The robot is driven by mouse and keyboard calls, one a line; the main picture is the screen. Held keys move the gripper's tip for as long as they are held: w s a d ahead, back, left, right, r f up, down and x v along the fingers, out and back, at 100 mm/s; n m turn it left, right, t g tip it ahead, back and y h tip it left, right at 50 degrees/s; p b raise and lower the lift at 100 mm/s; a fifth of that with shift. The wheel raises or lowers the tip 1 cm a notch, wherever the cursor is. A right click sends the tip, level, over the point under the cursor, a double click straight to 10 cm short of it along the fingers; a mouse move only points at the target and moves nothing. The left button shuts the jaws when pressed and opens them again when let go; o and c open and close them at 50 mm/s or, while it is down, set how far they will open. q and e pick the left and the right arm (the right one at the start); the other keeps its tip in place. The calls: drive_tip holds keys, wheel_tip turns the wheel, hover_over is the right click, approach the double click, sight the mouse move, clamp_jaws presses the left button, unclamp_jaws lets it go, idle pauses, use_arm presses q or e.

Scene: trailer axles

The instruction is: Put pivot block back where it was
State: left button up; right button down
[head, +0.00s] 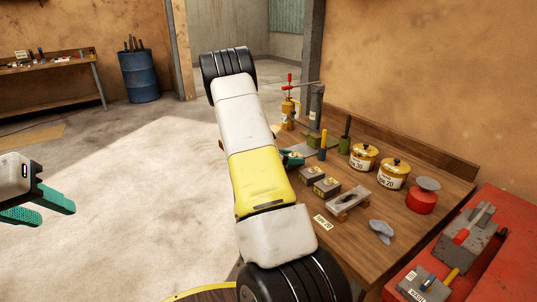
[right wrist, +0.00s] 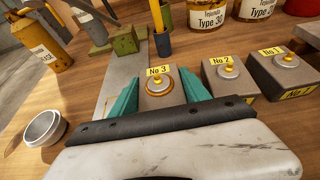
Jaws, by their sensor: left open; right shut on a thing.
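A grey pivot block labelled No 3 (right wrist: 160,86), with a round metal cap and brass-coloured nub on top, is between the teal fingers of my right gripper (right wrist: 160,100). The gripper is shut on it, and the block looks upright. I cannot tell whether its underside touches the bench. Similar blocks No 2 (right wrist: 228,75) and No 1 (right wrist: 285,70) stand to its right in a row; they also show in the head view, No 2 (head: 311,175) and No 1 (head: 327,189). In the head view, my arm mostly hides my right gripper (head: 291,158). My left gripper (head: 46,209) is open and empty, away from the bench.
A red cabinet (head: 500,205) adjoins on the right. A round metal cup (right wrist: 45,127) lies left of the right gripper.

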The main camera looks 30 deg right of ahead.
drive_tip(key=shift+f, duration=0.25)
drive_tip(key=shift+f, duration=0.15)
drive_tip(key=shift+f, duration=0.15)
drive_tip(key=c, duration=0.5)
unclamp_jaws()
